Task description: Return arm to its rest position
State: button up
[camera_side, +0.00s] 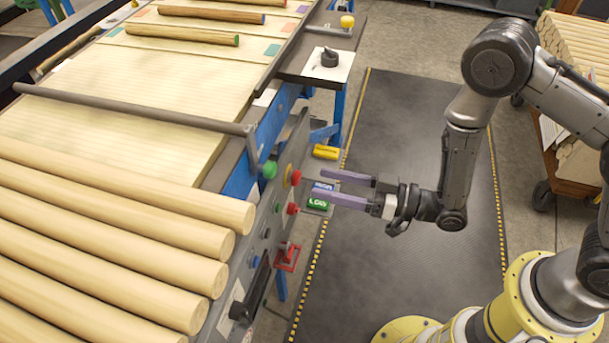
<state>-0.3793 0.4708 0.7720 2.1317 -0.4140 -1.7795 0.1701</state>
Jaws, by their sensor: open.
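My gripper (329,186) is at the middle of the view, with its two purple-grey fingers apart and pointing left. The fingers are close to the control panel (262,250) on the side of the line, which carries green, red and yellow buttons (270,170). I cannot tell whether a fingertip touches the panel. My arm reaches in from the right, bent at the elbow, with its yellow base at the lower right.
Thick wooden rods (110,235) lie at the left beside a slatted bed (110,110) with thinner coloured-end rods (182,34). A blue label block (323,186) and a green one (318,204) sit near my fingers. A dark floor mat (400,120) is mostly clear. A rod cart (570,150) stands right.

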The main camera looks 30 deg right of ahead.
jog(key=shift+v, duration=0.95)
